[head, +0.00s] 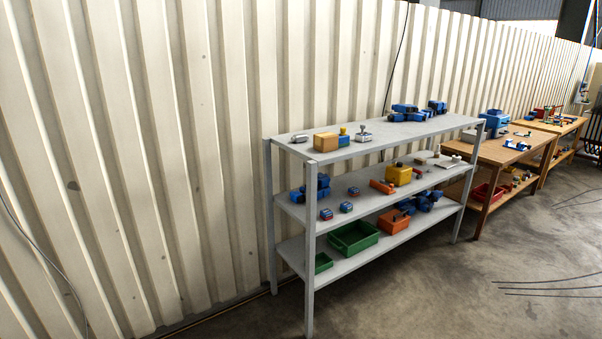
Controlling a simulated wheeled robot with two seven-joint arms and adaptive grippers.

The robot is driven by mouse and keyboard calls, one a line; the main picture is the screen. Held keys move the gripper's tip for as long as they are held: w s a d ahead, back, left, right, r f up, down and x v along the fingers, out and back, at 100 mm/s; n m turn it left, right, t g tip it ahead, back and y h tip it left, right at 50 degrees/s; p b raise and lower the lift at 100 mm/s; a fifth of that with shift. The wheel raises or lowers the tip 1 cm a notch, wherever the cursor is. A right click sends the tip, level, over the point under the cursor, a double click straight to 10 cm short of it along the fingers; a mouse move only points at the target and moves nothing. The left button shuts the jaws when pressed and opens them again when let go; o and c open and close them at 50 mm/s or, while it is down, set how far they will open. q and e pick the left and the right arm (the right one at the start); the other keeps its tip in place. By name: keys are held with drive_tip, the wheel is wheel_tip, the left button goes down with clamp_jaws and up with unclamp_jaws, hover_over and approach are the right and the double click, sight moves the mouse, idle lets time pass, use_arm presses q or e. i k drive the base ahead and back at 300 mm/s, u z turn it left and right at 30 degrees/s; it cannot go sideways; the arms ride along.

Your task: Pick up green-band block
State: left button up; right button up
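I cannot make out a block with a green band in the head view. A grey three-tier shelf (380,138) stands against the wall. On its top board is a tan block (325,142), with a small blue and yellow item (343,138) beside it. On the middle board are small blue and red items (326,214) and a yellow box-like item (398,175). They are too small for me to see any band. Neither of my grippers is in view.
The bottom board holds a green bin (353,238), a smaller green bin (323,262) and an orange bin (393,221). Wooden workbenches (506,150) stand to the right. Dark cables (550,288) lie on the floor at right. The floor before the shelf is otherwise clear.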

sight(346, 206)
drive_tip(key=z, duration=0.25)
drive_tip(key=i, duration=1.05)
drive_tip(key=z, duration=0.45)
drive_tip(key=i, duration=1.3)
drive_tip(key=u, duration=0.65)
drive_tip(key=i, duration=0.8)
drive_tip(key=u, duration=0.45)
